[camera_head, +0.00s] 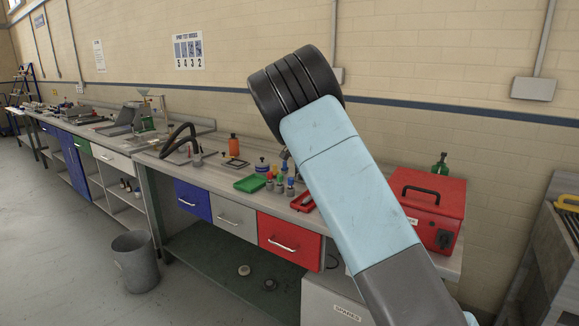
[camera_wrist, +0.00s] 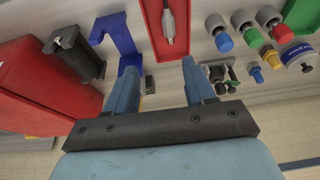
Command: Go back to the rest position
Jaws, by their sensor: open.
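My gripper (camera_wrist: 159,68) shows in the wrist view with its two blue fingers spread apart. Nothing is held between them; bare bench top shows in the gap. It is over the bench, near a blue bracket (camera_wrist: 118,38) and a red tray (camera_wrist: 170,52) holding a grey tool with a cable (camera_wrist: 168,22). In the head view, my raised light blue arm crosses the middle right, and my gripper is not visible there.
The workbench (camera_head: 215,170) runs along the brick wall. A red case (camera_head: 425,205) stands at its right end. A green tray (camera_head: 249,183), colored-top parts and an orange bottle (camera_head: 233,146) stand left of my arm. A grey bin (camera_head: 136,262) stands on open floor.

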